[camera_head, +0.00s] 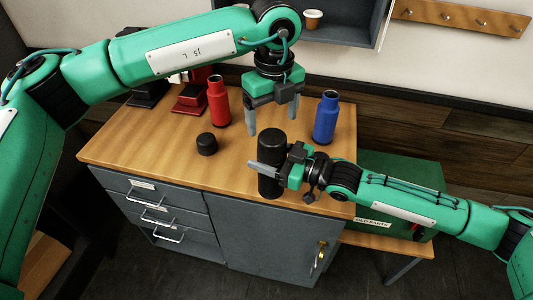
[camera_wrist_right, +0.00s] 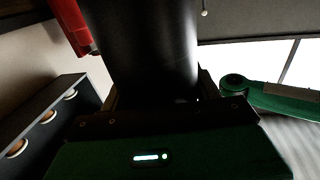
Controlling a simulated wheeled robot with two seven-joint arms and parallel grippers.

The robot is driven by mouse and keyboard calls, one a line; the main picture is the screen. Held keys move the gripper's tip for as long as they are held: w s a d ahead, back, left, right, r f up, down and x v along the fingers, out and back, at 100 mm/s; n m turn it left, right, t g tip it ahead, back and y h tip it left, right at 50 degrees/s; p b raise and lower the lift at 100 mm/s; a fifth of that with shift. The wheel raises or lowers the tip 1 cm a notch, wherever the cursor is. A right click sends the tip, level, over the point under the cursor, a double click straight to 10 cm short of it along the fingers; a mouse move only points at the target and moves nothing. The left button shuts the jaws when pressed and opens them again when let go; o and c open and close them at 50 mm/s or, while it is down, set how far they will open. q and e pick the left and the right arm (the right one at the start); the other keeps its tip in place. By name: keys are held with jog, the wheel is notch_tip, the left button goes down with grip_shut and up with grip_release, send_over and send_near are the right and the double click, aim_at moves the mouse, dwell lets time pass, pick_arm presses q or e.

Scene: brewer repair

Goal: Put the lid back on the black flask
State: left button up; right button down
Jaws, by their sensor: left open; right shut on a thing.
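The black flask (camera_head: 270,187) stands upright near the front of the wooden counter. Its top is wide and dark, with no bare neck or open mouth showing; I cannot tell whether that top is a seated lid. My right gripper (camera_head: 268,166) is shut around the flask's side, and the flask fills the middle of the right wrist view (camera_wrist_right: 140,45). A loose black lid (camera_head: 207,144) lies on the counter left of the flask. My left gripper (camera_head: 271,117) is open and empty, pointing down just above and behind the flask's top.
A red flask (camera_head: 218,105) and a blue flask (camera_head: 326,118) stand behind, both without lids. Dark and red machines (camera_head: 191,97) are at the back left. A grey cabinet (camera_head: 262,232) with drawers supports the counter (camera_head: 140,143). The front left counter is clear.

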aim_at(272, 136)
pick_arm(q)
jog(key=shift+f, duration=4)
jog(key=c, duration=1)
jog(key=o, duration=1.1)
jog(key=shift+r, duration=0.1)
jog(key=shift+r, duration=2.2)
jog(key=shift+c, duration=0.5)
